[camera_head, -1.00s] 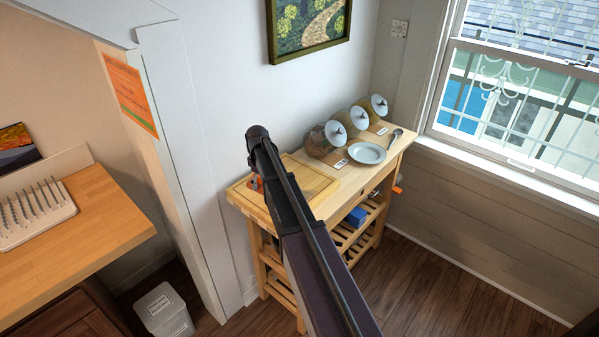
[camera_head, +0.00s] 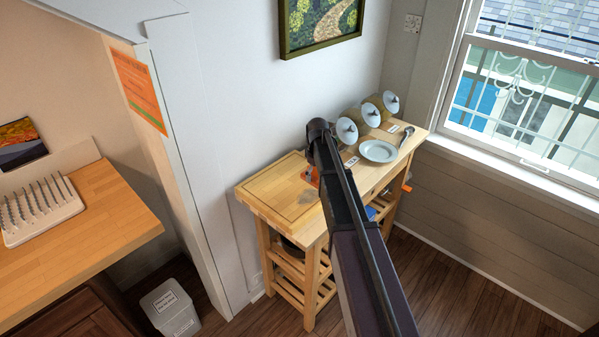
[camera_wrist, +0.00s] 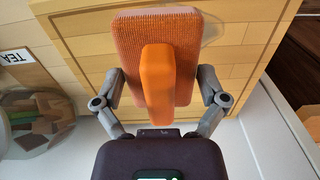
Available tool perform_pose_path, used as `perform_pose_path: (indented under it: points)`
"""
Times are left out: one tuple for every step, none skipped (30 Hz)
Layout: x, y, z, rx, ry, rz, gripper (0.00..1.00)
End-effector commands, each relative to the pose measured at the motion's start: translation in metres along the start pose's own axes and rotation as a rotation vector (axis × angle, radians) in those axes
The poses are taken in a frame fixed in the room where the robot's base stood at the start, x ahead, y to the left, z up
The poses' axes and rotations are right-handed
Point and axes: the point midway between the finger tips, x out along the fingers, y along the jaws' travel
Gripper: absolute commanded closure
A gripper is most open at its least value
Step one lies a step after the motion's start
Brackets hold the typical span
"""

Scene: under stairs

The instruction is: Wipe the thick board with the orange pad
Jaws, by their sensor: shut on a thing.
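The thick board (camera_head: 268,192) is pale wood with a dark groove near its edge, lying on the left end of a wooden cart. A greyish patch (camera_head: 306,198) shows on its right part. The orange pad (camera_head: 313,179) is at the board's right part, mostly hidden behind my arm in the head view. I cannot tell whether the base touches the board.
A jar (camera_wrist: 38,118) and a TEA label (camera_wrist: 14,57) are close left in the wrist view. The wall is behind the cart.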

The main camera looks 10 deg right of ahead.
Motion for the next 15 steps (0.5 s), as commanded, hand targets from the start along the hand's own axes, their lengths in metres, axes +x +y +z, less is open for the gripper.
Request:
perform_pose_path:
  points:
    - [0.000, -0.001, -0.001, -0.002, 0.000, 0.000, 0.46]
    - [0.000, -0.002, -0.002, -0.003, 0.000, 0.000, 0.46]
    - [0.000, -0.003, -0.003, -0.005, 0.000, 0.000, 0.46]
    - [0.000, -0.004, -0.003, -0.006, 0.000, 0.000, 0.46]
    - [0.000, -0.004, -0.004, -0.007, 0.000, 0.000, 0.46]
    - [0.000, -0.005, -0.004, -0.008, 0.000, 0.000, 0.46]
    - [0.000, -0.006, -0.005, -0.009, 0.000, 0.000, 0.46]
    - [0.000, -0.006, -0.005, -0.010, 0.000, 0.000, 0.46]
    - [0.000, -0.007, -0.006, -0.011, 0.000, 0.000, 0.46]
    - [0.000, -0.008, -0.007, -0.011, 0.000, 0.000, 0.46]
    - [-0.001, -0.009, -0.007, -0.011, 0.000, 0.000, 0.46]
    - [-0.001, -0.010, -0.009, -0.012, 0.000, 0.000, 0.46]
    - [-0.002, -0.012, -0.011, -0.012, 0.000, 0.000, 0.46]
    - [-0.003, -0.013, -0.012, -0.011, 0.000, 0.000, 0.46]
    - [-0.004, -0.016, -0.015, -0.010, 0.000, 0.000, 0.46]
